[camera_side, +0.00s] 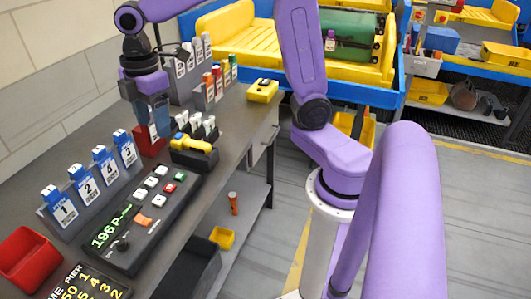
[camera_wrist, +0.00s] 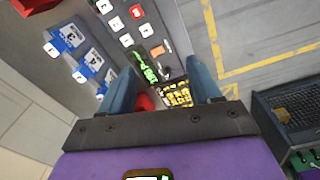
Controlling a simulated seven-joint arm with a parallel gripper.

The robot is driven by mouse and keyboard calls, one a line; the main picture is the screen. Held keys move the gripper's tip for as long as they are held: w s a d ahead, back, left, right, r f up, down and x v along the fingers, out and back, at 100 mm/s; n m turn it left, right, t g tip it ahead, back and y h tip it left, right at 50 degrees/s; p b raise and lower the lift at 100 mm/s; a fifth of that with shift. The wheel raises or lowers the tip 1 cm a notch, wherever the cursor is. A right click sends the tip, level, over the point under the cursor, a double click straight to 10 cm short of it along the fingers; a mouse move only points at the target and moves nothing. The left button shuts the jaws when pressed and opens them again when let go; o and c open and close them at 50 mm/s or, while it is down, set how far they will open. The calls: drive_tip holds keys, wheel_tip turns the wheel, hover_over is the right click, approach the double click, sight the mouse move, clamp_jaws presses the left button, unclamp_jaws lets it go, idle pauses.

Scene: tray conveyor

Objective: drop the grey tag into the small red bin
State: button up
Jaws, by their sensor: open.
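My gripper (camera_side: 160,128) is open, low over the bench and just above the small red bin (camera_side: 147,147). Its two blue fingers also show apart in the wrist view (camera_wrist: 162,66), with nothing visibly held between them. A small pale label (camera_side: 153,132) shows by the fingertips at the bin's top. I cannot tell whether it is the grey tag or whether it lies inside the bin, as the fingers hide part of it. Several grey-capped tags (camera_side: 197,50) stand in a rack at the back.
Blue-capped numbered tags (camera_side: 90,175) stand along the left of a button console (camera_side: 140,215). A larger red bin (camera_side: 28,260) is at the near left. A yellow-handled object (camera_side: 193,144) and a rack of pale tags (camera_side: 205,127) stand right of my gripper.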

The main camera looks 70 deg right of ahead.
drive_tip(key=s+f+m, duration=0.1)
drive_tip(key=s+f, duration=0.1)
drive_tip(key=s, duration=1)
drive_tip(key=shift+m, duration=0.7)
drive_tip(key=s+d+f, duration=0.1)
drive_tip(key=s, duration=0.2)
drive_tip(key=s+d+f, duration=0.1)
drive_tip(key=s, duration=0.3)
drive_tip(key=s+d+f, duration=0.2)
drive_tip(key=s, duration=0.2)
drive_tip(key=shift+s+d, duration=0.1)
drive_tip(key=shift+s, duration=0.1)
